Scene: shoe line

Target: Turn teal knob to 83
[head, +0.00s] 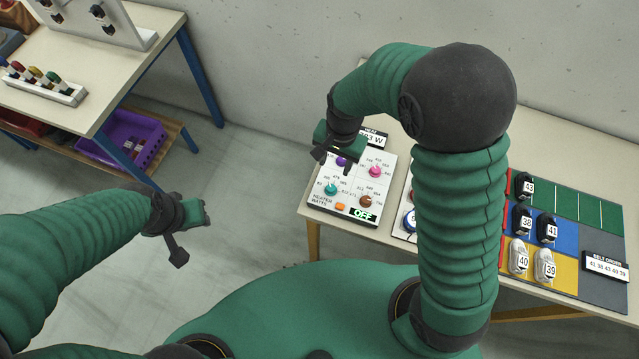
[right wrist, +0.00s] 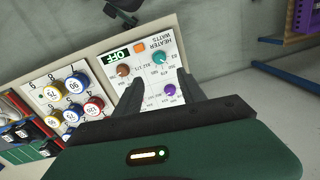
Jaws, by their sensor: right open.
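The teal knob (head: 331,188) is on the front left of a white heater panel (head: 323,203). It also shows in the right wrist view (right wrist: 158,53), beyond my fingertips. My right gripper (head: 337,155) is open and empty above the panel's back left, close over the purple knob (head: 342,162). In the right wrist view my right gripper (right wrist: 160,80) has its fingers spread, apart from the teal knob. The panel's display (head: 376,139) is partly hidden by the gripper; its end reads "03 W". My left gripper (head: 192,232) is open and empty over the floor.
Pink (head: 375,171) and brown (head: 366,201) knobs share the panel, with an orange button (head: 341,207) and an "OFF" sign (head: 363,214). Numbered shoes (head: 519,257) stand on coloured mats to the right. Another table (head: 112,88) is at the upper left.

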